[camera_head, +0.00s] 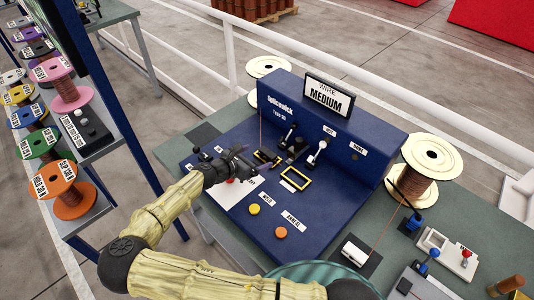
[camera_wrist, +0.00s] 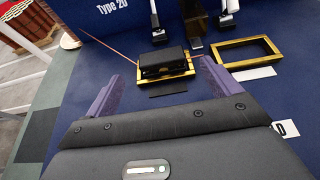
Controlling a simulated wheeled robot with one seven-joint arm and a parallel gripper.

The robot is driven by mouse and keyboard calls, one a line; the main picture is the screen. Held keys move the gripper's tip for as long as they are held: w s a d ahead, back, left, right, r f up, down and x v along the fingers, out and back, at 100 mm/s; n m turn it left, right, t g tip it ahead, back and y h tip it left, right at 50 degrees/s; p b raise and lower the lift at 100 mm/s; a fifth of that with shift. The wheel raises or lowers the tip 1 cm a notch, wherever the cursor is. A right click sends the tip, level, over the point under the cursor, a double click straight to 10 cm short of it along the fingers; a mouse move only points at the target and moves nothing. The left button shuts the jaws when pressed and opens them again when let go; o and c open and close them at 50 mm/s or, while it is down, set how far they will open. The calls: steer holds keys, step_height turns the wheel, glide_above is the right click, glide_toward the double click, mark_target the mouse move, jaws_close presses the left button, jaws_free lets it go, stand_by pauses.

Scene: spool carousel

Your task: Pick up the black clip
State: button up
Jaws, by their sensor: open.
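The black clip (camera_wrist: 165,63) sits in a yellow frame (camera_wrist: 141,79) on the blue panel of the splicing machine. In the head view the yellow-framed spot (camera_head: 268,158) is partly hidden by my gripper. My gripper (camera_wrist: 159,71) is open, its two purple fingers spread to the left and right on the near side of the clip. Nothing is between the fingers close to the palm. In the head view my gripper (camera_head: 247,163) is low over the panel, just left of the frame.
An empty yellow frame (camera_wrist: 245,54) lies to the right. Upright levers (camera_head: 317,152) stand behind the frames. A thin copper wire (camera_wrist: 112,49) runs to the clip from the left. Yellow (camera_head: 254,209) and orange (camera_head: 281,232) buttons are nearer. A large wire spool (camera_head: 429,157) stands right.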

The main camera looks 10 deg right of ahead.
mark_target(266, 153)
steer(key=shift+s, duration=0.1)
steer(key=shift+d, duration=0.25)
steer(key=p+x, duration=0.2)
steer(key=x, duration=0.2)
steer(key=shift+w+d+r+p, duration=0.1)
steer(key=shift+w+r+p, duration=0.1)
steer(key=shift+p, duration=0.1)
steer(key=shift+w+d+f, duration=0.1)
steer(key=shift+w+f, duration=0.05)
steer(key=shift+f, duration=0.1)
steer(key=c, duration=1.1)
steer(key=shift+r, duration=0.1)
step_height(266, 153, up, 10)
steer(key=b, duration=0.2)
steer(key=shift+b, duration=0.35)
